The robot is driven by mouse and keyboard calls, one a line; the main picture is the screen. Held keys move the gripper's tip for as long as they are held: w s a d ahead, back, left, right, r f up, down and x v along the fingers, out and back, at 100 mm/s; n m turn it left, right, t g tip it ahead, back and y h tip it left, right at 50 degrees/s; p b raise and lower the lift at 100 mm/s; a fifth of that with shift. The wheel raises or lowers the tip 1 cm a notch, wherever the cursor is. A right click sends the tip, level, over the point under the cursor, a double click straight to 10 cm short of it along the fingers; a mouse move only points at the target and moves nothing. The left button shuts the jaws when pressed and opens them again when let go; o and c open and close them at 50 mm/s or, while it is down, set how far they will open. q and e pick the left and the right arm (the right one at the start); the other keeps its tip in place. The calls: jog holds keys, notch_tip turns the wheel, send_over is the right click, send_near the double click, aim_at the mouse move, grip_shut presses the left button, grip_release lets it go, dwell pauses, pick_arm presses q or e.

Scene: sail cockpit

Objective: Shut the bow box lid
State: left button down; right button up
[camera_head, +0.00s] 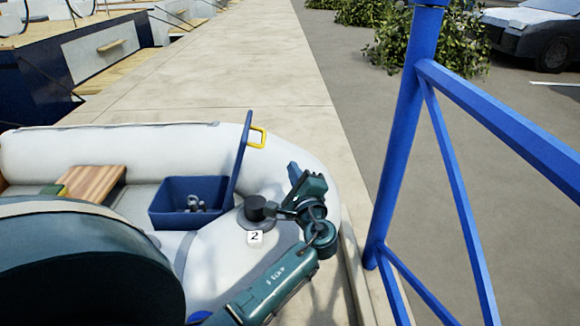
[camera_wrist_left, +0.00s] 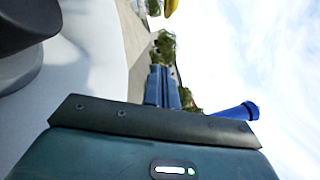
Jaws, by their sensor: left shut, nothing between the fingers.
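The bow box (camera_head: 176,215) is a blue open bin in the white inflatable boat, with small metal items inside. Its blue lid (camera_head: 240,160) stands nearly upright at the box's right side, with a yellow handle (camera_head: 264,135) on the lid's right face near the top. My left gripper (camera_head: 294,171) is to the right of the lid, over the boat's right tube, apart from lid and handle. Its blue fingers are together and empty in the left wrist view (camera_wrist_left: 161,86). A yellow part, likely the handle (camera_wrist_left: 171,6), shows at that view's top edge. My right gripper is out of view.
A dark round fitting (camera_head: 256,207) with a tag "2" sits on the tube between box and arm. A wooden seat (camera_head: 95,182) is left of the box. A blue railing (camera_head: 398,150) rises on the right. Bare dock (camera_head: 230,70) lies beyond the boat.

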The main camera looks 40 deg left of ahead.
pick_arm(q)
jog(key=w+a+r, duration=0.2)
jog(key=a+r, duration=0.1)
jog(key=a, duration=0.5)
jog(key=shift+a+p, duration=0.3)
jog(key=shift+a, duration=0.05)
jog(key=shift+w, duration=0.1)
